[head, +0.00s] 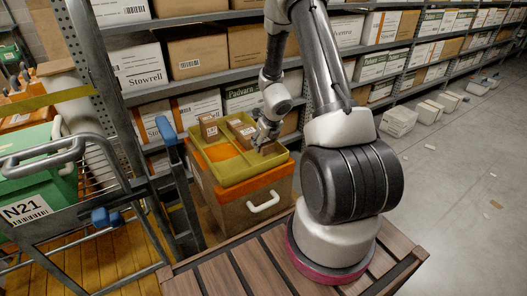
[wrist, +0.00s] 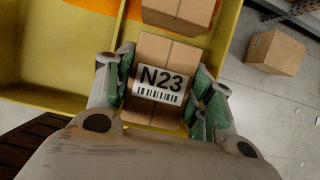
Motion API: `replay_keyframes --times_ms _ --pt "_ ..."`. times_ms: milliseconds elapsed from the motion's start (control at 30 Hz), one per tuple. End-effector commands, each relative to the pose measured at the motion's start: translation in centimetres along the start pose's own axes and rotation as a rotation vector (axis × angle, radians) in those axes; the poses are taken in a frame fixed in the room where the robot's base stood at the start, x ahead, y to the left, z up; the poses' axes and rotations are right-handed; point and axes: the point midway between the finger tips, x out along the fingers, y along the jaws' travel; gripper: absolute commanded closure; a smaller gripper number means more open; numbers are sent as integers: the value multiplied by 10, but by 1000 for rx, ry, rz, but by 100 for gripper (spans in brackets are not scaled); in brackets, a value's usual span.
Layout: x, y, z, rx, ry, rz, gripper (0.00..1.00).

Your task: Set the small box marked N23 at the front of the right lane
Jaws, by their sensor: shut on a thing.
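The small box marked N23 (wrist: 160,82) is brown cardboard with a white label and barcode. In the wrist view it sits between the green-padded fingers of my gripper (wrist: 158,92), which are shut on its two sides. In the head view my gripper (head: 265,143) is over the right side of the yellow-green tray (head: 226,171) and hides most of the box. Another brown box (wrist: 180,12) is just beyond N23 in the right lane. The left lane (wrist: 55,85) shows bare beside it. I cannot tell whether N23 touches the lane floor.
The tray sits on a bin with an orange rim and white handle (head: 264,203). A small box (head: 209,127) is at the tray's far left. A cart with a green N21 tote (head: 38,180) stands left. Racks run behind, and several boxes (head: 398,120) lie on the floor at right.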

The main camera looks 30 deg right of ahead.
Motion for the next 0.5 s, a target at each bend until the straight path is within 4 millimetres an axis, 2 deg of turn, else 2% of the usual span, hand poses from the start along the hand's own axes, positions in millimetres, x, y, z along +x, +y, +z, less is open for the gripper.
replay_keyframes --times_ms 167,500 --pt "8 0 -4 3 1 1 72" --pt "38 -1 -16 2 0 0 72"
